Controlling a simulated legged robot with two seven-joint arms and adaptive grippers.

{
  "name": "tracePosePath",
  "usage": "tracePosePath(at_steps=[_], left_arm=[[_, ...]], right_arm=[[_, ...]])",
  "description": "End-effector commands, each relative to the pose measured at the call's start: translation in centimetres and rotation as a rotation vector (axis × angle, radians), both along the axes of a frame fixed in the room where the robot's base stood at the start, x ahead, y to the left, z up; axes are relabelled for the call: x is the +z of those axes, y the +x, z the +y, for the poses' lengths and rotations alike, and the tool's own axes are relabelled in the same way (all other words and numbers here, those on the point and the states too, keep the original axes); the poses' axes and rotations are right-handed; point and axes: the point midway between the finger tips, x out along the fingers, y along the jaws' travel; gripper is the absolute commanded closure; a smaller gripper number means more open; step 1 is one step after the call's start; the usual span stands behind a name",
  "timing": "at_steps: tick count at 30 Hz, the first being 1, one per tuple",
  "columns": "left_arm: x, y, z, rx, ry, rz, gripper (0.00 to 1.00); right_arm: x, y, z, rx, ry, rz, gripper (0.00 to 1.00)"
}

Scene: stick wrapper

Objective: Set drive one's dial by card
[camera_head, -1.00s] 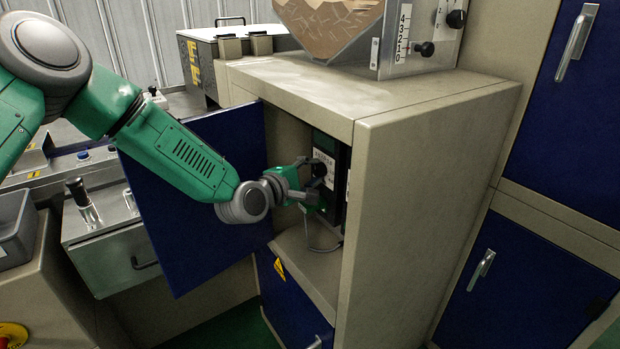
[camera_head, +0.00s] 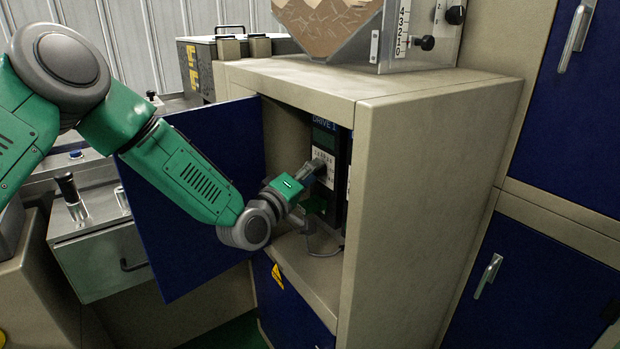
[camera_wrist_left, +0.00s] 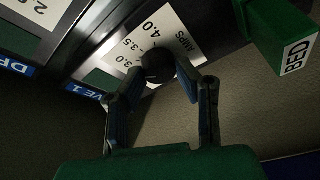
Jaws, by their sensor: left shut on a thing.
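The drive unit marked DRIVE 1 (camera_head: 325,140) stands inside the open cabinet. Its black round dial (camera_wrist_left: 158,67) shows in the left wrist view, on a white scale plate (camera_wrist_left: 165,32) reading AMPS with 3.0, 3.5 and 4.0. My left gripper (camera_head: 318,166) reaches into the cabinet; in the left wrist view its fingers (camera_wrist_left: 162,80) are shut on the dial from both sides. The dial's pointer cannot be made out. In the head view the gripper hides the dial. I cannot identify a separate card. My right gripper is not in view.
The cabinet's blue door (camera_head: 205,200) hangs open left of the opening, behind my left arm. The cabinet's right wall (camera_head: 420,190) bounds the space. A green block marked BED (camera_wrist_left: 290,40) sits close beside the dial. A second drive (camera_wrist_left: 35,35) stands alongside.

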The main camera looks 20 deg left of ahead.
Motion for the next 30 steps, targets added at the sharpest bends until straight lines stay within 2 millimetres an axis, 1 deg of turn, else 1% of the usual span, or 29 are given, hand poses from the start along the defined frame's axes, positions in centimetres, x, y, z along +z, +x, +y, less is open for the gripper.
tracePosePath(at_steps=[1,8,20,21,22,23,30], left_arm=[[-0.73,-0.34,-0.63,-0.016,0.017,0.005,1.00],[-0.79,-0.33,-0.55,-0.015,0.050,-0.019,1.00],[-0.92,-0.32,-0.40,-0.014,0.053,-0.020,1.00],[-0.93,-0.31,-0.38,-0.014,0.053,-0.020,0.65],[-0.94,-0.31,-0.37,-0.014,0.053,-0.020,0.54],[-0.91,-0.30,-0.35,-0.013,0.053,-0.020,0.52],[-0.52,-0.21,0.13,-0.006,0.048,-0.029,0.52]], right_arm=[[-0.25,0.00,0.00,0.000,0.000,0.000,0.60],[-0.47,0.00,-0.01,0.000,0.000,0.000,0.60],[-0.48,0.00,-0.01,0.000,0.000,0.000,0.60],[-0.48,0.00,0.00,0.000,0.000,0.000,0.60],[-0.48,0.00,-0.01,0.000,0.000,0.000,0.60],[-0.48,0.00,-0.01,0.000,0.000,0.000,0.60],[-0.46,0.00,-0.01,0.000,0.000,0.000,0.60]])
